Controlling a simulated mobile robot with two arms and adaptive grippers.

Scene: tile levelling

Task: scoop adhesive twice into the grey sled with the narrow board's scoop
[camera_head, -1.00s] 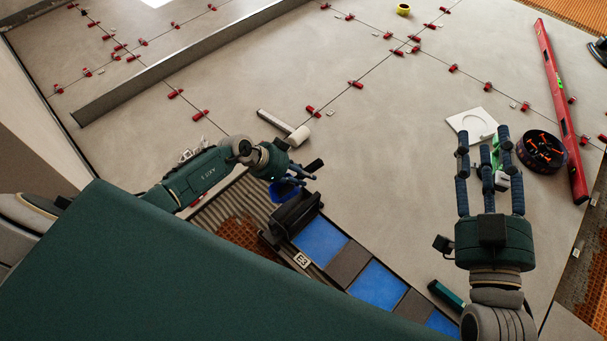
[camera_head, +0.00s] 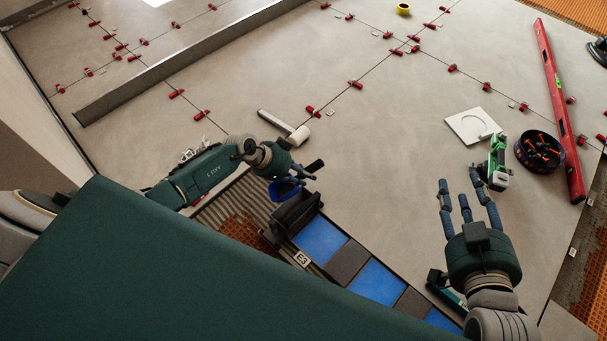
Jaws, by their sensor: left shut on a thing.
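My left gripper (camera_head: 293,176) is shut on a blue scoop (camera_head: 283,190) with a black handle end showing past the fingers. It holds the scoop just above and left of a dark grey box-like sled (camera_head: 297,212). The fingers partly hide the scoop, and I cannot tell whether it carries adhesive. The sled stands at the upper left end of a strip of blue and grey panels (camera_head: 320,240). Grey ribbed adhesive (camera_head: 222,205) lies left of the sled. My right gripper (camera_head: 461,190) is open and empty above the tiles at right.
A white mallet (camera_head: 299,136) lies above the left gripper. A green tool (camera_head: 497,165), a white plate (camera_head: 472,126), a dark round tub (camera_head: 539,151) and a red level (camera_head: 560,110) lie at right. A tag reading E3 (camera_head: 302,259) lies beside the strip. The central tiles are clear.

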